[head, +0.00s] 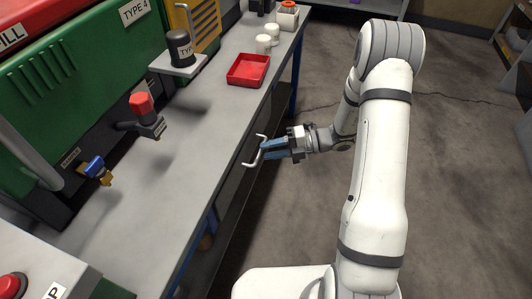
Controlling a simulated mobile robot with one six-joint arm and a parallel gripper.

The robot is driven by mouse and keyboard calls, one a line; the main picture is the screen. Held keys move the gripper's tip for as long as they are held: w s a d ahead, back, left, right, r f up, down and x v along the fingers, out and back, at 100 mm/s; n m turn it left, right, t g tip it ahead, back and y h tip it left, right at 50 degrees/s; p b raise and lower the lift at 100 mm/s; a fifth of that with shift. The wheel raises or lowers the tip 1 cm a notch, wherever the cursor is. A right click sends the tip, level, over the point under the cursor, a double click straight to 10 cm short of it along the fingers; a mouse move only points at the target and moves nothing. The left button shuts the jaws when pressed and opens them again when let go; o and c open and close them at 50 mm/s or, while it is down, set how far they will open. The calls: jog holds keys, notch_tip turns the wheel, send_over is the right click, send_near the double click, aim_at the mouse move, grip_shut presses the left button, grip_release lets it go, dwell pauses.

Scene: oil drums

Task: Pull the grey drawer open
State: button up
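The grey drawer's front is hidden under the edge of the grey workbench (205,130). A pale bar handle (252,163) sticks out just past that edge, near the middle of the head view. My gripper (265,151) reaches in from the right, with its blue fingers pointing left at the handle. The fingertips overlap the bar in the picture. Whether they are closed on it or only around it is too small to tell. No drawer opening shows.
On the bench are a red tray (248,70), white cups (263,44), a dark cylinder on a plate (180,48) and a red-capped fitting (142,106). Green machinery (90,60) stands along the left. The floor (460,170) right of my arm is clear.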

jog(key=shift+a+f, duration=0.15)
jog(key=shift+a, duration=0.8)
jog(key=shift+c, duration=0.3)
grip_shut()
jog(key=shift+s+d, duration=0.1)
jog(key=shift+s, duration=0.05)
